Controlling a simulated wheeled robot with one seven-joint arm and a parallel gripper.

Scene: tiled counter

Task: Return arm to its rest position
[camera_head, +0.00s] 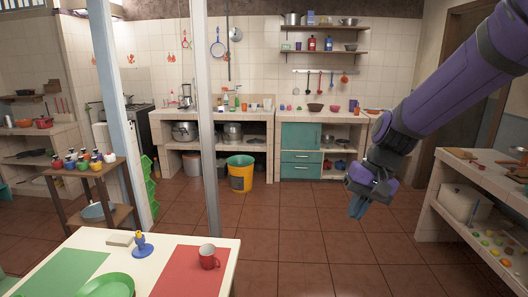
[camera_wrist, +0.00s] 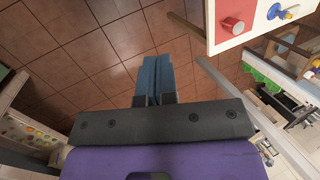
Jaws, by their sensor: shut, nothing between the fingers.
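My purple arm (camera_head: 455,80) reaches in from the upper right of the head view. My gripper (camera_head: 358,208) hangs at its end, pointing down over the tiled floor. Its blue fingers are together and hold nothing. In the wrist view the gripper (camera_wrist: 154,75) also shows with its two fingers side by side and touching, over bare brown tiles. It is apart from the table and from the right counter.
A white table (camera_head: 170,240) with a red mug (camera_head: 208,257) and a blue figure (camera_head: 142,246) stands front left. White posts (camera_head: 205,120) stand left. The floor (camera_head: 300,235) between is clear.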

